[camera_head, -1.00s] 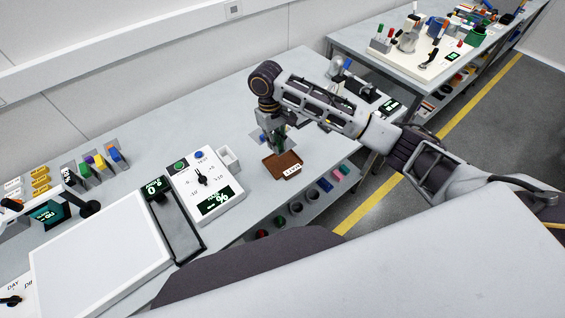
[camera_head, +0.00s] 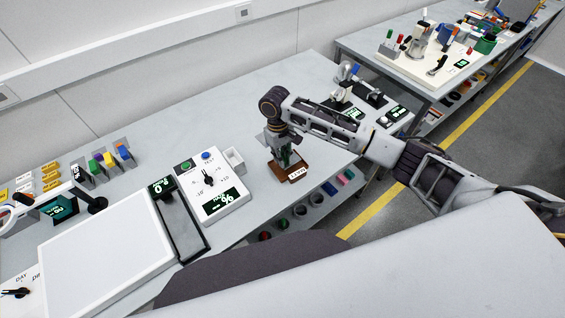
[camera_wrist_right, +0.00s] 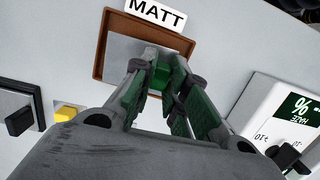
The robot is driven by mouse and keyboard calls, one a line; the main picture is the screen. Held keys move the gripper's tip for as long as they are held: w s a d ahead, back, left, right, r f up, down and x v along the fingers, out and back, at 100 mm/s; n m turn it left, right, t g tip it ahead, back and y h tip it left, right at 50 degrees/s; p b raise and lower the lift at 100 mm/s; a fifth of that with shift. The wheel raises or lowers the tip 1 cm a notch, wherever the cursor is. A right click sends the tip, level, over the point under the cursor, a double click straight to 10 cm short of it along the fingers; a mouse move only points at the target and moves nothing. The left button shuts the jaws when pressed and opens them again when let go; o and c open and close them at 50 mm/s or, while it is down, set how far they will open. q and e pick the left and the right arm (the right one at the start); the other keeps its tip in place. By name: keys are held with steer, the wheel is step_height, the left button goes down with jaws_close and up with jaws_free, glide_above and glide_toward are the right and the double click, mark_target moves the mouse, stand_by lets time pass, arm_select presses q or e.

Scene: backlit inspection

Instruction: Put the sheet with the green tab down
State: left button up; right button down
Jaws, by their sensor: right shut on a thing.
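My right gripper (camera_head: 286,158) is over the brown tray (camera_head: 303,179) with a white label on the bench. In the right wrist view its fingers (camera_wrist_right: 160,72) are closed on a small green tab (camera_wrist_right: 162,77). A plain grey surface (camera_wrist_right: 122,56), seemingly the sheet, shows beyond the fingertips inside the outline of the brown tray (camera_wrist_right: 99,45). The tray's label (camera_wrist_right: 156,12) reads MATT. Whether the sheet touches the tray floor I cannot tell. My left gripper is in neither view.
A white control box (camera_head: 213,186) with a dial and display stands left of the tray, with a small white open box (camera_head: 233,160) beside it. A large white panel (camera_head: 105,245) lies further left. Bare bench (camera_head: 215,115) is behind the gripper.

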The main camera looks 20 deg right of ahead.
steer(key=shift+f, duration=0.1)
steer(key=shift+f, duration=1.8)
steer(key=shift+f+p, duration=0.1)
steer(key=shift+p, duration=0.2)
steer(key=c, duration=1.7)
jaws_free()
step_height(320, 180, up, 12)
steer(key=w+b, duration=0.1)
steer(key=shift+w+a+b, duration=0.3)
steer(key=shift+w+b, duration=0.05)
steer(key=shift+b, duration=0.05)
